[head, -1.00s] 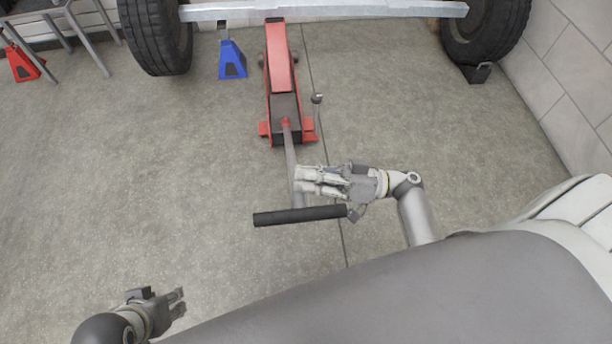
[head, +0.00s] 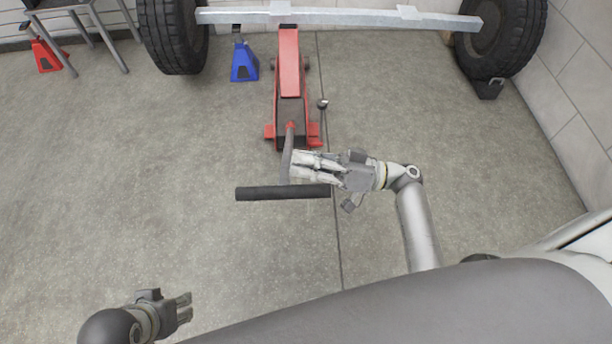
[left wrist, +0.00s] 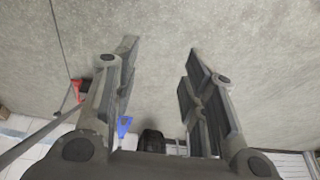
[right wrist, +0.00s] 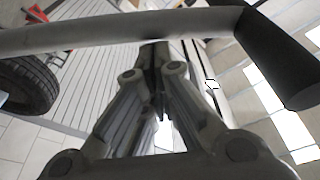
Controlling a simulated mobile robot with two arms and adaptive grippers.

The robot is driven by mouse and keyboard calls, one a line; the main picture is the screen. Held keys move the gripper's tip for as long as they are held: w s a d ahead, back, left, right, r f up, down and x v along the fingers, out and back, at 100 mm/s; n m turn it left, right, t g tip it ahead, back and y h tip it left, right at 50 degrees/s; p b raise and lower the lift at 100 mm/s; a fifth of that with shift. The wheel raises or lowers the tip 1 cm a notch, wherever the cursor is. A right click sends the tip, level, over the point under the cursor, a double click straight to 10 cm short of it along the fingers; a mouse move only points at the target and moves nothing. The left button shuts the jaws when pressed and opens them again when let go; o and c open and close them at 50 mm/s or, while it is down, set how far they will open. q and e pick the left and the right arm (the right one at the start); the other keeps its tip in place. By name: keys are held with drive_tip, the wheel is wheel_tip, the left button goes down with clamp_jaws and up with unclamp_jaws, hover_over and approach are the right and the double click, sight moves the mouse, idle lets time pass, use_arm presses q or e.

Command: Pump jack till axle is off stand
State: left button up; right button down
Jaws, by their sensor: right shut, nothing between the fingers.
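A red floor jack (head: 290,75) stands on the floor with its front end under the metal axle beam (head: 350,17). Its grey handle shaft (head: 287,165) rises toward me and ends in a black crossbar grip (head: 270,193). My right gripper (head: 296,166) is shut and empty, its fingertips at the handle shaft just beyond the crossbar. The right wrist view shows the shaft (right wrist: 100,33) and black grip (right wrist: 285,60) crossing past the closed fingers. A blue stand (head: 244,63) is left of the jack, near the beam. My left gripper (head: 188,308) is open and empty, low at left.
Tyres (head: 172,35) and (head: 500,38) flank the beam, with a dark chock (head: 489,88) at the right one. A red stand (head: 45,55) and a metal-legged stool (head: 100,30) are at far left. The floor between is clear.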

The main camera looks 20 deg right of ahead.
use_arm(q)
drive_tip(key=shift+w+r+t, duration=0.15)
drive_tip(key=shift+w+t, duration=0.25)
drive_tip(key=shift+w, duration=0.65)
use_arm(e)
drive_tip(key=v, duration=0.7)
drive_tip(key=shift+d, duration=0.35)
drive_tip(key=shift+r, duration=0.1)
use_arm(q)
drive_tip(key=shift+d, duration=0.1)
